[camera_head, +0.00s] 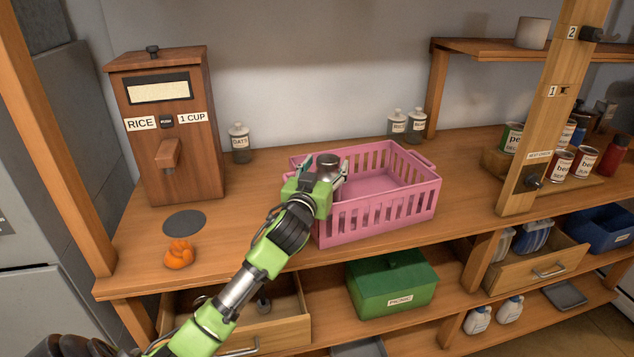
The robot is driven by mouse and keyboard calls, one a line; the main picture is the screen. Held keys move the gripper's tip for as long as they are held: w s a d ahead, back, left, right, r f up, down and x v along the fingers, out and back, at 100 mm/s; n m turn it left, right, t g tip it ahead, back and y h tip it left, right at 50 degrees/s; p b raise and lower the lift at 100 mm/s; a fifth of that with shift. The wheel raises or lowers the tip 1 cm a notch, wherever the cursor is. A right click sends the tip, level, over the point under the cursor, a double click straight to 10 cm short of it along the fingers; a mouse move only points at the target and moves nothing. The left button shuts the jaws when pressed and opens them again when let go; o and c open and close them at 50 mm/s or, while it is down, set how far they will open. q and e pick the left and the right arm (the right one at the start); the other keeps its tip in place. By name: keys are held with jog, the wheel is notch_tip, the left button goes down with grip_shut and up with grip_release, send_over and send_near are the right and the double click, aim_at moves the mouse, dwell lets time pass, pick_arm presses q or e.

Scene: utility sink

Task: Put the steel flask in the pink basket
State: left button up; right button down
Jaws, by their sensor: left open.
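The pink basket (400,205) stands on the wooden counter, with slatted sides and an open top. My left gripper (325,172) is at the basket's left end, over its rim, and its jaws are open. A grey metal cylinder, which looks like the steel flask (328,161), shows just beyond the gripper at the basket's left inner side. The gripper hides its lower part, so I cannot tell whether it rests on the basket floor. My right gripper is not in view.
A wooden rice dispenser (165,130) stands at the left, with a dark disc (184,223) and an orange lump (179,254) before it. Glass jars (239,143) stand along the wall. A wooden post (545,120) rises right of the basket. A green box (391,284) sits below.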

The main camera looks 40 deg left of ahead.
pick_arm(q)
jog(key=b+v, duration=0.1)
jog(key=v, duration=0.8)
jog(key=shift+s, duration=0.2)
